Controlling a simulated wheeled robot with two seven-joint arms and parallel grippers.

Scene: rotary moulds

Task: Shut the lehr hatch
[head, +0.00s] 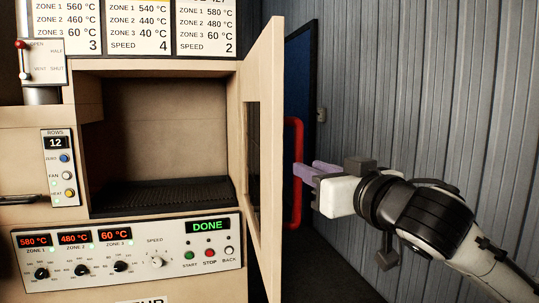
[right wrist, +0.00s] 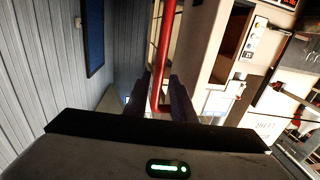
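The lehr hatch (head: 265,150) is a tall beige door standing wide open at the right side of the oven opening. A small window is in it. Its red bar handle (head: 298,135) is on the outer face, and it also shows in the right wrist view (right wrist: 166,50). My right gripper (head: 298,170) is at the handle's middle height, its pale purple fingertips overlapping the bar. In the right wrist view the bar runs between the two dark, spread fingers; I cannot tell whether either touches it. My left gripper is not in view.
The oven chamber (head: 165,130) is open, with an empty dark ribbed belt (head: 160,194). A control panel (head: 130,254) below reads DONE. A lever (head: 22,60) is at the upper left. A corrugated grey wall (head: 420,90) and a blue panel (head: 300,85) stand behind the hatch.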

